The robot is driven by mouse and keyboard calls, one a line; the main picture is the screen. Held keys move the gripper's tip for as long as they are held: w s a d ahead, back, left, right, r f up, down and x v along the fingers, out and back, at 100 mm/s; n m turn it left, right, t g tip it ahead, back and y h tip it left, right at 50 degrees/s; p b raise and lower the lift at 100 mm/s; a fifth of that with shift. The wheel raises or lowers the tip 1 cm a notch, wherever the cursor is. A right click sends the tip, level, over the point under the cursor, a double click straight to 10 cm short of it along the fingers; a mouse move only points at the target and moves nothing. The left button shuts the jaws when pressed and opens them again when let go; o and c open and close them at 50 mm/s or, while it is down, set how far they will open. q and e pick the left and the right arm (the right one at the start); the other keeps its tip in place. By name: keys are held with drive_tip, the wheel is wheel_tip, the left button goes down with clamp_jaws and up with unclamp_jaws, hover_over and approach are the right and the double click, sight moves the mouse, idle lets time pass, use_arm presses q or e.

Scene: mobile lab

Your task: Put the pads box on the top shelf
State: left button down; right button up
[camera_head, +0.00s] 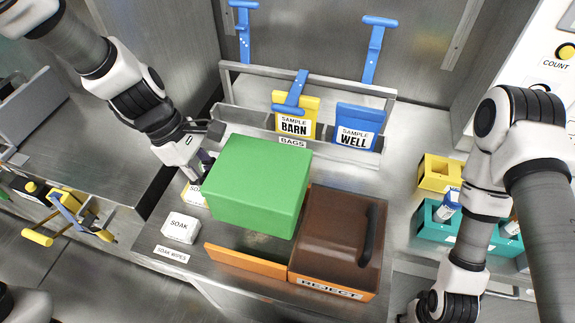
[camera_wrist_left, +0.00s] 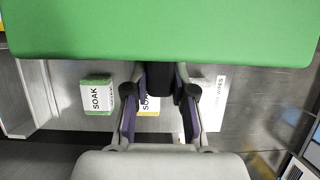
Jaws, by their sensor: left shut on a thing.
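A large green box (camera_head: 258,185), with no lettering on the faces I see, is probably the pads box. In the head view it appears above the bench, in front of the BAGS rack. My left gripper (camera_head: 205,168) is at its left side, shut on it. In the left wrist view the green box (camera_wrist_left: 160,30) fills the top and my left gripper's fingers (camera_wrist_left: 160,85) reach its edge. I cannot make out a top shelf.
A brown REJECT bin (camera_head: 338,240) and an orange-edged tray (camera_head: 245,262) sit right of and below the box. A SOAK packet (camera_head: 181,227) lies left. The rack (camera_head: 370,95) holds BARN (camera_head: 296,112) and WELL (camera_head: 358,125) bags. A teal rack (camera_head: 430,232) stands right.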

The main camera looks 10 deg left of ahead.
use_arm(q)
drive_tip(key=shift+w+r, duration=0.1)
drive_tip(key=shift+w, duration=0.1)
drive_tip(key=s+f, duration=0.1)
drive_tip(key=s+f+b, duration=0.1)
drive_tip(key=f, duration=0.1)
drive_tip(key=shift+s+a+f, duration=0.1)
drive_tip(key=f, duration=0.2)
drive_tip(key=f+b, duration=0.1)
drive_tip(key=f, duration=0.1)
drive_tip(key=w+f+b, duration=0.1)
drive_tip(key=f, duration=0.1)
drive_tip(key=shift+s+f, duration=0.15)
drive_tip(key=shift+f, duration=0.1)
use_arm(e)
drive_tip(key=f, duration=0.2)
drive_tip(key=shift+s+f, duration=0.25)
drive_tip(key=shift+f, duration=0.05)
use_arm(q)
drive_tip(key=shift+f, duration=0.1)
drive_tip(key=c, duration=1)
unclamp_jaws()
drive_tip(key=shift+o, duration=0.2)
